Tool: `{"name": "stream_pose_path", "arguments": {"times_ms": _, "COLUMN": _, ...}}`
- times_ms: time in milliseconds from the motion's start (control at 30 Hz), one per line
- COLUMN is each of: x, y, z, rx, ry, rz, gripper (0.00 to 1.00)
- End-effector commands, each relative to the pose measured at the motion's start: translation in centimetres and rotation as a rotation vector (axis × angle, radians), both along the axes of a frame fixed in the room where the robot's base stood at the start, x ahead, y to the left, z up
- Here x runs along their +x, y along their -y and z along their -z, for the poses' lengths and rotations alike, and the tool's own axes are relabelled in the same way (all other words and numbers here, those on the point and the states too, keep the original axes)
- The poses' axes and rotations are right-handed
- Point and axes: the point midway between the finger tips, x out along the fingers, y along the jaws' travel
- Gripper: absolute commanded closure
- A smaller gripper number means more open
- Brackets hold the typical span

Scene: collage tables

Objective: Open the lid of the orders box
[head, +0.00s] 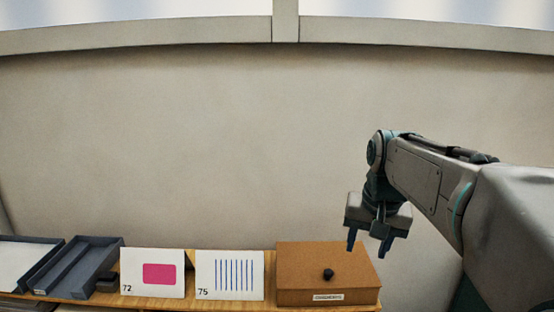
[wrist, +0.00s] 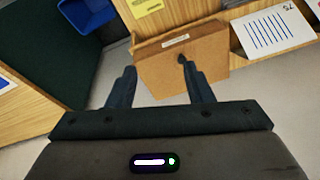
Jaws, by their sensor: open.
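The orders box (head: 310,265) is a brown box at the right end of the wooden shelf in the head view. Its lid is shut, with a dark round knob (head: 328,274) on top and a white label (head: 328,297) on its front, too small to read surely. My gripper (head: 369,242) is open and empty, above and at the right side of the box. In the wrist view the box (wrist: 160,70) lies beyond my open fingers (wrist: 160,88), and the knob (wrist: 182,59) shows near the tip of the right-hand finger. I cannot tell whether they touch.
A card with blue stripes (head: 229,275), a card with a pink patch (head: 152,273) and dark trays (head: 80,267) stand left of the box on the shelf (head: 190,300). A blue bin (wrist: 88,12) shows in the wrist view.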

Motion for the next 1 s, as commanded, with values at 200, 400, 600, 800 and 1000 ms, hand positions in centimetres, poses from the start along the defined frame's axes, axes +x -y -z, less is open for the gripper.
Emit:
{"name": "stream_pose_path", "arguments": {"times_ms": 200, "x": -7.3, "y": -1.5, "z": 4.5, "rx": -0.038, "ry": 0.053, "rz": -0.126, "gripper": 0.53}}
{"name": "stream_pose_path", "arguments": {"times_ms": 400, "x": -12.6, "y": -2.3, "z": 9.0, "rx": -0.077, "ry": 0.093, "rz": -0.226, "gripper": 0.53}}
{"name": "stream_pose_path", "arguments": {"times_ms": 600, "x": -15.1, "y": -2.6, "z": 11.4, "rx": -0.098, "ry": 0.112, "rz": -0.275, "gripper": 0.53}}
{"name": "stream_pose_path", "arguments": {"times_ms": 800, "x": -15.5, "y": -2.6, "z": 11.8, "rx": -0.101, "ry": 0.112, "rz": -0.283, "gripper": 0.64}}
{"name": "stream_pose_path", "arguments": {"times_ms": 1000, "x": -15.4, "y": -2.6, "z": 11.8, "rx": -0.101, "ry": 0.112, "rz": -0.282, "gripper": 0.64}}
